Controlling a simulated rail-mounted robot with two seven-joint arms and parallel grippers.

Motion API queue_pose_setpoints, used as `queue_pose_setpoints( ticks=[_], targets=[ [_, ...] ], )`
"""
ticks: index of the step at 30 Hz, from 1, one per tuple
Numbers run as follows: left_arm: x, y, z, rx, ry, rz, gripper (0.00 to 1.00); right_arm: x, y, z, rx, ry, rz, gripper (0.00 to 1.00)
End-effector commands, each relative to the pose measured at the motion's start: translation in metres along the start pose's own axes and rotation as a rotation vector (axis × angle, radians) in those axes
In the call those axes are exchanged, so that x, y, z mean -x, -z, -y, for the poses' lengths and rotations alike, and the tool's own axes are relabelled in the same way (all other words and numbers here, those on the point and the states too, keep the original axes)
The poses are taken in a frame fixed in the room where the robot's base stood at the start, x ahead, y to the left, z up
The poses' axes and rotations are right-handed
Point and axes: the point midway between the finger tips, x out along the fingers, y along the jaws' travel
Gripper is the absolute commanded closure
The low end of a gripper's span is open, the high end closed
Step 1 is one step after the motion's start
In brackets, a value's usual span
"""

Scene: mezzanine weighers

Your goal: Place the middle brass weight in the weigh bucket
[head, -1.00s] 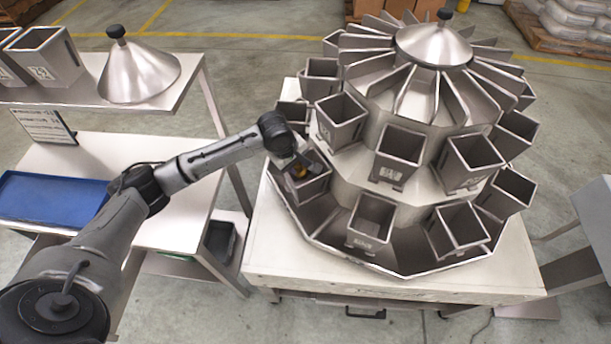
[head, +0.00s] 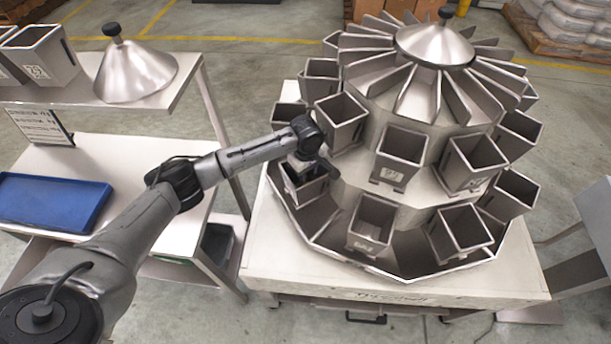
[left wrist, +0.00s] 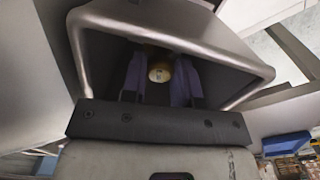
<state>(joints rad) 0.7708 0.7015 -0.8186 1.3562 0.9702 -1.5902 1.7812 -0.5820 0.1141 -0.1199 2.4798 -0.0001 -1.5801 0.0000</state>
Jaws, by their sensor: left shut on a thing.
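The brass weight (left wrist: 159,71) shows in the left wrist view between the two fingers of my left gripper (left wrist: 160,82), which is shut on it. Around them is the metal rim of the weigh bucket (left wrist: 185,28), so fingers and weight are within its opening. In the head view my left gripper (head: 302,172) points down into the open top of this weigh bucket (head: 311,191), on the left side of the weigher. The weight is hidden there by the gripper and wrist. The bucket floor cannot be seen clearly. My right gripper is not in view.
Neighbouring buckets stand close by: one at the front (head: 370,222) and one above right (head: 340,120). The weigher stands on a pale bench (head: 400,284). At left are a table with a blue tray (head: 50,203) and a shelf holding a metal cone (head: 135,72).

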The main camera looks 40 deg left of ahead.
Motion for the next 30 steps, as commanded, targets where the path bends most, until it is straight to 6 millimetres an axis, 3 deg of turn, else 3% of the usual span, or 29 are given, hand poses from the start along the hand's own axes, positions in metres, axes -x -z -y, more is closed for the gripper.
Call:
queue_pose_setpoints(
  ticks=[4, 17, 18, 26, 30],
  targets=[
    [-0.016, 0.001, 0.002, 0.000, 0.001, -0.001, 1.00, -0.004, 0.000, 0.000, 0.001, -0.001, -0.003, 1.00],
    [-0.019, 0.000, 0.002, 0.001, 0.000, 0.000, 1.00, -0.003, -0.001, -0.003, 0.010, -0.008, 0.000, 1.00],
    [-0.021, 0.000, 0.002, 0.001, 0.000, 0.000, 0.71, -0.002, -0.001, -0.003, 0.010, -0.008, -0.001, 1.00],
    [-0.021, 0.000, 0.002, 0.001, 0.000, -0.001, 0.46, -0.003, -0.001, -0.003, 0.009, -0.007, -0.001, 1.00],
    [-0.020, 0.001, 0.002, 0.000, -0.001, -0.001, 0.46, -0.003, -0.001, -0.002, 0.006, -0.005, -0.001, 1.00]
  ],
)
